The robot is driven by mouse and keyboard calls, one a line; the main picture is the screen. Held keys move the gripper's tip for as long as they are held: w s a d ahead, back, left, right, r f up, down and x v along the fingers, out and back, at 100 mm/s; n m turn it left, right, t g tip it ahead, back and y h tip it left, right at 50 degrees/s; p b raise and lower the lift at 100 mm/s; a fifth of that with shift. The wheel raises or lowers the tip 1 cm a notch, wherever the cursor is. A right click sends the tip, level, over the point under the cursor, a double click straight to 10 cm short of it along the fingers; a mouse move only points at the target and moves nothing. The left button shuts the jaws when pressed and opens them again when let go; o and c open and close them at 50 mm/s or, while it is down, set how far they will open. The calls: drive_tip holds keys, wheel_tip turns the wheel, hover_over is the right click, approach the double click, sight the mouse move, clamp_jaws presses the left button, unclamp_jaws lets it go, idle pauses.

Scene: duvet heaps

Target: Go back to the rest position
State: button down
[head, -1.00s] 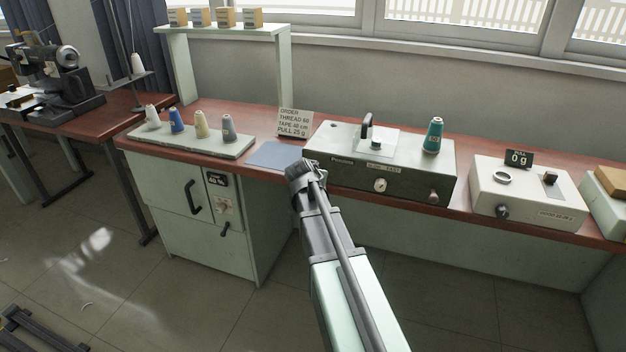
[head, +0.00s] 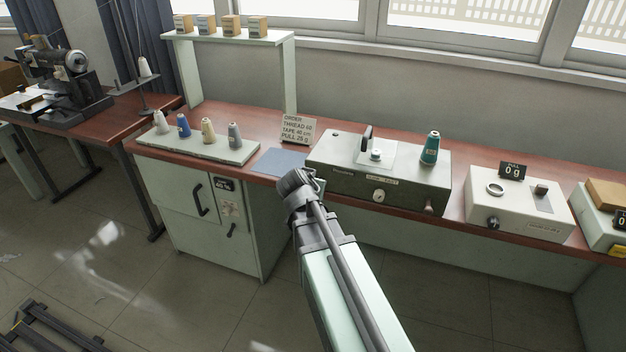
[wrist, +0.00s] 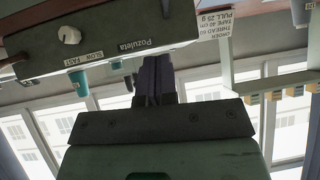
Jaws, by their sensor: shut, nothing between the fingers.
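My gripper shows in the wrist view (wrist: 155,78) as two dark fingers close together with nothing between them. In the head view my arm reaches up from the bottom toward the bench (head: 270,130), and its dark wrist ends in front of the bench edge, just left of the dark green machine (head: 345,182). The fingers are mostly hidden behind the wrist there. In the wrist view the picture is upside down, and the same machine (wrist: 100,35) and the order card (wrist: 212,25) lie beyond the fingers.
A blue-grey mat (head: 284,162) and a tray with thread cones (head: 220,150) lie left of the machine. A teal cone (head: 430,149) stands on the machine. A cream gauge box reading 0 g (head: 520,213) is to the right. Open floor (head: 120,290) lies in front.

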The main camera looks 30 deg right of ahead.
idle(0.4)
drive_tip(key=s+a+n+g+y+p, duration=0.3)
drive_tip(key=s+a, duration=0.4)
drive_tip(key=a, duration=0.3)
drive_tip(key=s+a+n+g+y+p, duration=0.3)
drive_tip(key=s+a+n, duration=0.3)
drive_tip(key=a, duration=0.3)
drive_tip(key=shift+s+a+f+n+g+y, duration=0.35)
drive_tip(key=shift+s+g+y, duration=0.25)
drive_tip(key=shift+g, duration=0.1)
